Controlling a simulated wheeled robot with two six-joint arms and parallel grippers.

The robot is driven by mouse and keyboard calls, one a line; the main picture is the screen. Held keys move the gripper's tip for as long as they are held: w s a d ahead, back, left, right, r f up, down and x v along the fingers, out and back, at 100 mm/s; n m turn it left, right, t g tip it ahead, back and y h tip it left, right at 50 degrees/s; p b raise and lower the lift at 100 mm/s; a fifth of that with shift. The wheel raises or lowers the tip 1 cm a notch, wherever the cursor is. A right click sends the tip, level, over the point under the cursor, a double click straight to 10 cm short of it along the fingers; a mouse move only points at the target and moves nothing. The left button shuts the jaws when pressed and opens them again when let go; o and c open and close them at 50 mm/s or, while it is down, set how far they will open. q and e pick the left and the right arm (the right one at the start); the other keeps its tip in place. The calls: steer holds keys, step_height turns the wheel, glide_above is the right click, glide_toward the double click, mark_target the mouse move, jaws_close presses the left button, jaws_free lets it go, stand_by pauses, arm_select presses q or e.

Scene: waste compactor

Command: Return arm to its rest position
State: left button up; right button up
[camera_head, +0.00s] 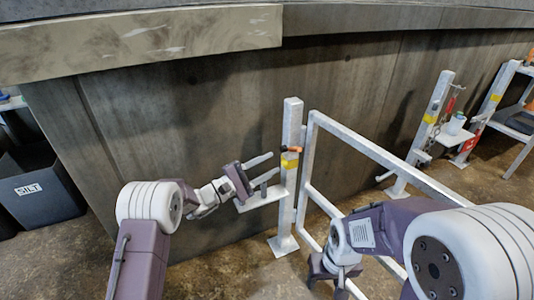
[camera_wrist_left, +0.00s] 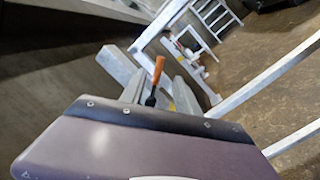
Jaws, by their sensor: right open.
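My left gripper (camera_head: 275,164) reaches toward a white post with its two fingers apart and nothing visible between them in the head view. In the left wrist view the fingers (camera_wrist_left: 160,92) are spread, and an orange-handled item (camera_wrist_left: 157,70) shows in the gap between them, its dark lower part partly hidden. In the head view the orange item (camera_head: 291,149) sits at the post, beyond the fingertips and apart from them. My right gripper (camera_head: 330,280) hangs low beside the white frame, open and partly hidden by its own arm.
The white post (camera_head: 291,190) has a yellow band and a small shelf plate. A white railing frame (camera_head: 375,150) stands right of it. A concrete-like wall (camera_head: 200,130) is behind. A dark SILT bin (camera_head: 45,205) is at left, and more posts (camera_head: 432,120) at right.

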arm_select(q)
steer(key=s+r+m+g, duration=0.25)
steer(key=s+r, duration=0.25)
steer(key=r, duration=0.4)
steer(key=s+a+f+m+g+y, duration=0.1)
steer(key=s+f+m+g+y, duration=0.15)
steer(key=s+f, duration=0.4)
steer(key=s+a+f+m+g+y, duration=0.2)
steer(key=s+f+g+y, duration=0.15)
steer(key=s, duration=0.55)
steer(key=s+a+f+m+y, duration=0.2)
steer(key=s+a+f+y, duration=0.4)
steer(key=a, duration=0.4)
steer(key=s+a+f+m+y, duration=0.35)
steer(key=a+f+y, duration=0.35)
steer(key=a, duration=0.4)
step_height(320, 180, up, 37)
steer(key=n+h+p, duration=0.1)
steer(key=p, duration=3.7)
steer(key=shift+w+d+t, duration=0.2)
steer(key=shift+d+t, duration=0.1)
steer(key=shift+t, duration=0.15)
